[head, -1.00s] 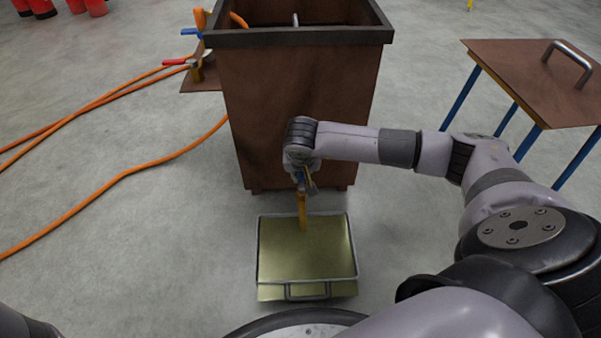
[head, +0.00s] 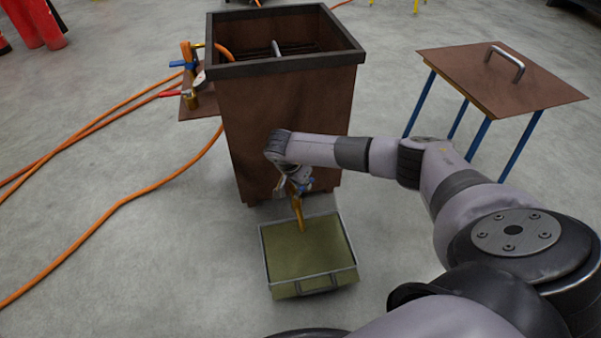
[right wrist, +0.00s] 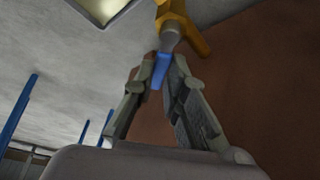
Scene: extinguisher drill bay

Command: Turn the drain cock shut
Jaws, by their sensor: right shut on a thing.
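The drain cock, with a yellow body (right wrist: 176,14) and blue lever (right wrist: 160,72), sits low on the front of the brown tank (head: 287,115). My right gripper (head: 298,184) is shut on the blue lever, its two fingers on either side of it in the right wrist view (right wrist: 163,66). In the head view, my wrist and fingers hide most of the cock. A yellow-brown strip (head: 300,215) hangs from it over the tray; I cannot tell whether it is spout or liquid. My left gripper is not in view.
A metal tray (head: 352,247) with a yellowish-green surface inside stands below the cock. A brown-topped table (head: 450,66) with blue legs stands right. Orange hoses (head: 95,228) cross the floor at left. A side shelf with valves (head: 190,95) juts from the tank. Red cylinders (head: 40,22) stand far left.

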